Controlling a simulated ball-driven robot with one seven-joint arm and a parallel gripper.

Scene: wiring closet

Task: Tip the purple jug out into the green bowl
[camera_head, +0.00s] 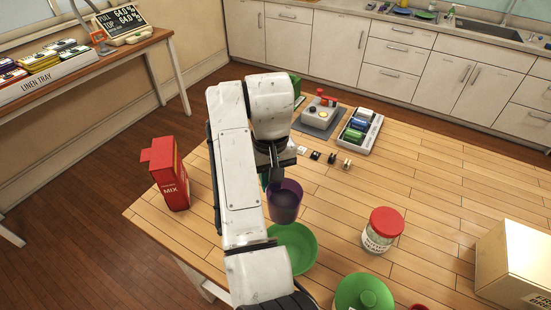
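The purple jug (286,204) is near the middle of the table, just beyond the green bowl (303,249) and looking roughly upright. My arm hides part of the bowl's left side. My gripper (277,172) points down at the jug's upper edge, and its fingertips are largely hidden. I cannot tell whether the fingers are closed on the jug, or whether the jug stands on the table or is held above it. What is inside the jug cannot be made out.
A red mix box (170,174) stands left of my arm. A red-lidded jar (382,230), a green-lidded container (362,293) and a cardboard box (516,262) are at the right and front. A grey device (320,112) and a tray (373,140) stand behind. The table's right middle is clear.

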